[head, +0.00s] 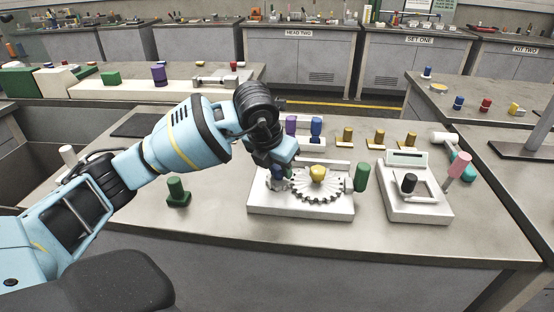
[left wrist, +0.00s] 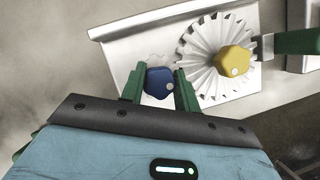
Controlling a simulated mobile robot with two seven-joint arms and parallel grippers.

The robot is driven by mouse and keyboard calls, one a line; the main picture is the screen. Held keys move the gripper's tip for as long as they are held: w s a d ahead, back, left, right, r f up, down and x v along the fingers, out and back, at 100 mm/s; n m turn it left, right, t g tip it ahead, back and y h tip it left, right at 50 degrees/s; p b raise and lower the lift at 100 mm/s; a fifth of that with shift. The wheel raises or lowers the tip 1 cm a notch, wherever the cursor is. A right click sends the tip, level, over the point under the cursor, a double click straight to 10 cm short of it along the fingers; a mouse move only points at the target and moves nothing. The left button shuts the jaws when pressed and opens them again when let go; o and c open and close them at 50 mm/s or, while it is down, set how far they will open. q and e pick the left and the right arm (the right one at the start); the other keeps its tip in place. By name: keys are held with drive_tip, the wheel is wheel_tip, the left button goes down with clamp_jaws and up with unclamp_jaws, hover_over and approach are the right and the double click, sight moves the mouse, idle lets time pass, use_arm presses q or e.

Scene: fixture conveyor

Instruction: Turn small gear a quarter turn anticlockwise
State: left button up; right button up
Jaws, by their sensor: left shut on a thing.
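A white fixture (head: 300,207) on the bench carries a large toothed gear (head: 330,192) with a yellow knob (head: 318,173). In the left wrist view the large gear (left wrist: 212,82) and its yellow knob (left wrist: 236,60) are right of my fingers. Beside it is the small gear's blue knob (left wrist: 158,80); the small gear itself is pale and mostly hidden by the knob and fingers. My left gripper (head: 278,176) reaches down over the fixture's left part. Its green fingers (left wrist: 160,92) are shut on the blue knob, one on each side. My right gripper is not in view.
A green handle (head: 361,177) stands at the fixture's right end. A green peg (head: 178,192) stands left. Purple (head: 291,125) and blue (head: 316,128) pegs stand behind. The bench front is clear.

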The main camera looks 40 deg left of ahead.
use_arm(q)
drive_tip(key=n+y+p, duration=0.1)
drive_tip(key=n, duration=0.2)
drive_tip(key=shift+r+p, duration=0.2)
drive_tip(key=shift+p, duration=0.1)
drive_tip(key=shift+n+g+y+p, duration=0.3)
drive_tip(key=shift+n+y+p, duration=0.1)
drive_tip(key=shift+n, duration=0.5)
drive_tip(key=shift+f+n, duration=0.1)
drive_tip(key=shift+n, duration=0.2)
drive_tip(key=o, duration=1)
drive_tip(key=v, duration=0.7)
drive_tip(key=shift+d+r, duration=0.1)
drive_tip(key=shift+r, duration=0.2)
